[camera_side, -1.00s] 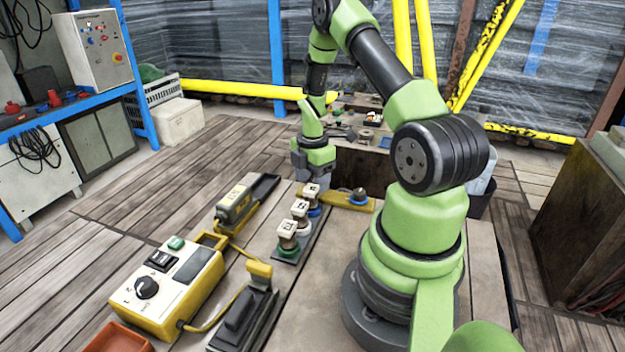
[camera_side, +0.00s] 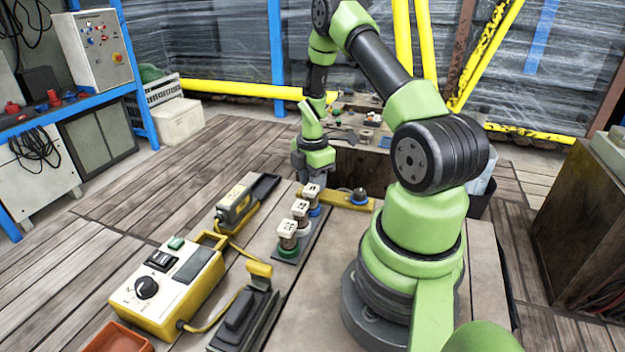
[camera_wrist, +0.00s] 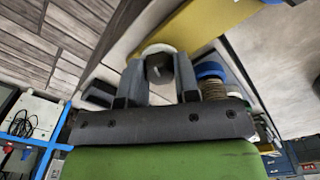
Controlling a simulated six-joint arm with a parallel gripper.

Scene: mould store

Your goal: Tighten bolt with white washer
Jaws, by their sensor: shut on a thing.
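My gripper (camera_side: 308,176) is at the far end of the table in the side view, pointing down at the left end of a yellow bar (camera_side: 347,201). In the wrist view my gripper (camera_wrist: 158,82) has its two grey fingers closed on a dark, round bolt head (camera_wrist: 158,69). A white washer (camera_wrist: 158,49) shows as a pale ring around this head, beside the yellow bar (camera_wrist: 210,27). In the side view the fingers and nearby parts hide this bolt. How far the bolt is screwed in cannot be seen.
A yellow control box (camera_side: 167,290) and a yellow tool (camera_side: 238,203) lie to the left.

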